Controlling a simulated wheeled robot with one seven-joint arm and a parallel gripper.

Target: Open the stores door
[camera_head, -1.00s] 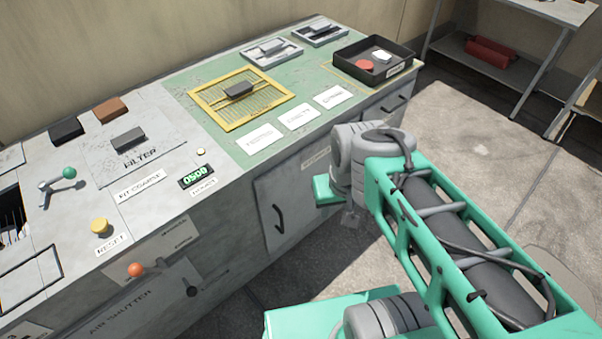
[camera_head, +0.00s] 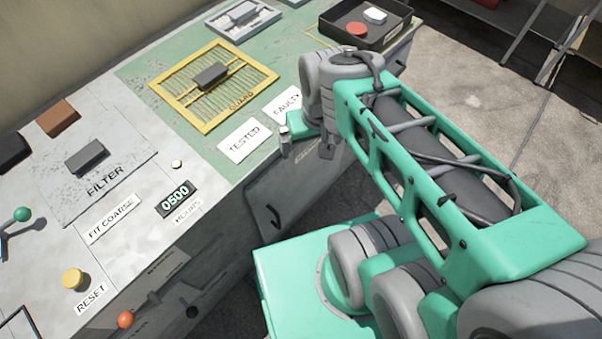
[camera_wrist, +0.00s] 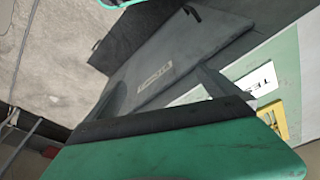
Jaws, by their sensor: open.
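The stores door is, as far as I can tell, the grey cabinet door (camera_head: 302,188) under the green worktop. It has a black bar handle (camera_head: 272,217) near its left edge and looks shut. My gripper (camera_head: 285,138) is at the worktop's front edge, above and right of the handle and apart from it. In the wrist view, my gripper (camera_wrist: 160,80) has its two dark fingers spread, with nothing between them. Beyond them is a dark grey panel (camera_wrist: 195,42) with a small, unreadable label plate (camera_wrist: 155,77).
The worktop holds a yellow guard grille (camera_head: 168,92), TESTED (camera_head: 245,142) and FAULTY cards, and a black tray (camera_head: 330,32). At left are a yellow reset button (camera_head: 73,278) and an orange knob (camera_head: 125,320). Bare floor (camera_head: 455,95) lies right; a shelf rack stands behind.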

